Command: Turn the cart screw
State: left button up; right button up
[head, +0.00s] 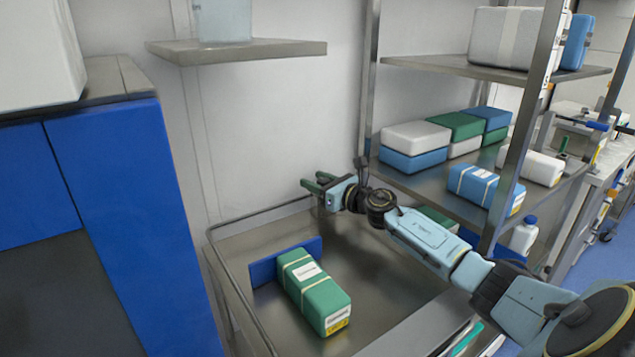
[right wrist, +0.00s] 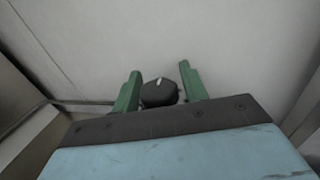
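My right gripper (head: 312,186) reaches in from the right above the back of the metal cart (head: 380,290), its green fingers pointing toward the wall. In the right wrist view, the two green fingers (right wrist: 160,84) stand apart. A dark round knob (right wrist: 159,93) with a small white mark shows between them, with a gap visible on each side. It looks like the screw, but I cannot tell what it is fixed to. The knob is not clearly visible in the head view. My left gripper is not in view.
A green wrapped pack (head: 314,290) lies on the cart beside a blue panel (head: 286,262). A metal rack (head: 445,192) with several packs stands at the right. A blue cabinet (head: 140,210) is on the left, and a wall shelf (head: 235,50) hangs above.

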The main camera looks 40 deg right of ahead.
jog(key=shift+o, duration=0.6)
jog(key=shift+s+d, duration=0.1)
jog(key=shift+s, duration=0.4)
jog(key=s, duration=0.4)
jog(key=s+d, duration=0.1)
jog(key=s, duration=0.6)
jog(key=shift+s+d+p, duration=0.2)
jog(key=shift+s+p, duration=0.1)
jog(key=shift+s, duration=0.3)
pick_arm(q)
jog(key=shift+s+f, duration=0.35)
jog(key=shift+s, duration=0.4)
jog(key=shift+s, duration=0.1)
